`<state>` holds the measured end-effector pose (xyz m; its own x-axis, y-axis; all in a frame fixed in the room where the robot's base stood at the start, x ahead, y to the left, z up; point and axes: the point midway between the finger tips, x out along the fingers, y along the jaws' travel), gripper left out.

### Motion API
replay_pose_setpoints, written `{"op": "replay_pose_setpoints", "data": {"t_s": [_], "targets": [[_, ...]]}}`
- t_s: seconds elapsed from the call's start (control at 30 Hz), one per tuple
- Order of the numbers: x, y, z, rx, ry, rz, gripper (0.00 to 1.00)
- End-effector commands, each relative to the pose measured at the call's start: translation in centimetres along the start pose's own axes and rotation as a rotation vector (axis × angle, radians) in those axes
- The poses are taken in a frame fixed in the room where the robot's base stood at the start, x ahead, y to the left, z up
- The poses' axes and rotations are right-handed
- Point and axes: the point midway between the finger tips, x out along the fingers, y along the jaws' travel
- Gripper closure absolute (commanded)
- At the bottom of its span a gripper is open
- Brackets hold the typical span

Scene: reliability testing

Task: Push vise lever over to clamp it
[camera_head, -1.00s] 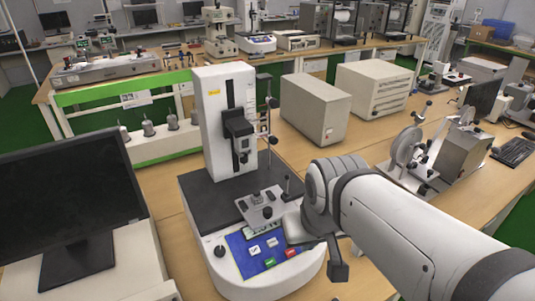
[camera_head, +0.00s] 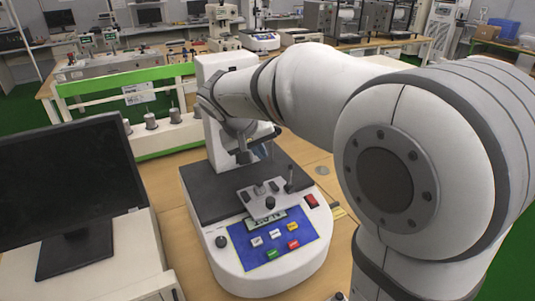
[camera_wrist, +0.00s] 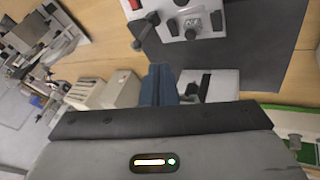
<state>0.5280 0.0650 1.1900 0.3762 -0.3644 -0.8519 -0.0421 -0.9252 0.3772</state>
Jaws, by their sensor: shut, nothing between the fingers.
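The vise is a small light metal plate with dark knobs (camera_head: 255,197) on the tester's dark platform. Its lever (camera_head: 290,181) stands roughly upright at the plate's right side, with a dark tip. In the wrist view the vise plate (camera_wrist: 192,22) is at the top edge, and the lever (camera_wrist: 140,36) shows beside it as a dark arm with a knob. My gripper (camera_wrist: 160,70) has blue fingers, closed together and empty. The fingertips point toward the lever and appear apart from it. In the head view my wrist is behind the vise, and the fingers are hard to make out.
The tester's blue control panel (camera_head: 272,240) with coloured buttons lies in front of the vise, and a red switch (camera_head: 312,201) is to its right. A black monitor (camera_head: 68,185) stands at left.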

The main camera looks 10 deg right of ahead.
Motion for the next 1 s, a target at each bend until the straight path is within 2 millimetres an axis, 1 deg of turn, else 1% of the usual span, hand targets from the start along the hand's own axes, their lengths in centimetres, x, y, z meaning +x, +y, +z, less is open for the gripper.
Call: {"op": "replay_pose_setpoints", "data": {"t_s": [0.03, 0.13, 0.43, 0.57, 0.67, 0.77, 1.0], "targets": [[0.2, -0.7, -0.7, -0.003, 0.010, 0.010, 1.00], [0.2, -1.1, -1.4, 0.000, 0.021, 0.020, 1.00], [0.2, -1.1, -1.4, 0.000, 0.021, 0.022, 1.00], [0.7, -1.1, -1.4, -0.001, 0.019, 0.023, 1.00], [1.9, -1.0, -1.4, -0.002, 0.016, 0.024, 1.00], [3.8, -0.9, -1.4, -0.001, 0.015, 0.024, 1.00], [9.0, -0.8, -1.5, -0.002, 0.014, 0.023, 1.00]]}}
